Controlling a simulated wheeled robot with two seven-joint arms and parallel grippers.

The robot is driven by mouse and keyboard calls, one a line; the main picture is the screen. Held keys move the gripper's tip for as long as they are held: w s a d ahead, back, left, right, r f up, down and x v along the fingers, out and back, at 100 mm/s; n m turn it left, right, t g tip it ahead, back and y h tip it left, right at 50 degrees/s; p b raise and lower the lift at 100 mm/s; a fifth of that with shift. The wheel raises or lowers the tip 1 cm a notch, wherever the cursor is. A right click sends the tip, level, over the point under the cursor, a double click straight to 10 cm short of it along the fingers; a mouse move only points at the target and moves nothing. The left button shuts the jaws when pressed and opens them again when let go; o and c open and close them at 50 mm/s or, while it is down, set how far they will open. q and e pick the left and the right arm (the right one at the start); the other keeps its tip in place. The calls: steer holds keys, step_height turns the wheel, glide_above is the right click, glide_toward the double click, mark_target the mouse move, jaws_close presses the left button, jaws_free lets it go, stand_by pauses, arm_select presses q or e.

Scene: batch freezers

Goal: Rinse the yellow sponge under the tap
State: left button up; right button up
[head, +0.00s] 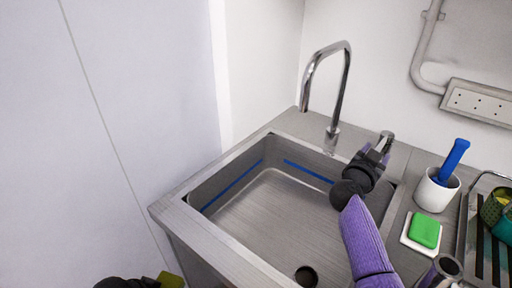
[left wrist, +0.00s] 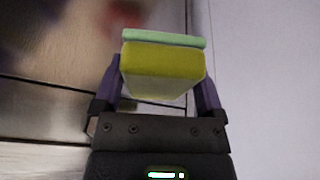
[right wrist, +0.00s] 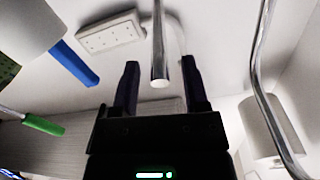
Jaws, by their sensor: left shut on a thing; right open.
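The yellow sponge (left wrist: 162,68), with a pale green layer on one face, is held between the fingers of my left gripper (left wrist: 158,80). In the head view a corner of the sponge (head: 170,280) shows at the bottom edge, outside the sink and in front of it. The tap (head: 345,85) is a tall curved spout behind the sink basin (head: 240,210). My right gripper (head: 377,152) is open beside the tap's metal lever (head: 387,137). In the right wrist view the lever (right wrist: 159,45) shows between the two spread fingers. No water shows at the spout.
Right of the sink are a white cup (head: 433,195) with a blue-handled brush (head: 453,160), a green sponge (head: 425,230) on a white dish, and a drying rack with green items. A socket box (head: 480,103) is on the back wall. The basin is empty, with a drain (head: 306,276).

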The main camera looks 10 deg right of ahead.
jaws_close()
stand_by(1.4)
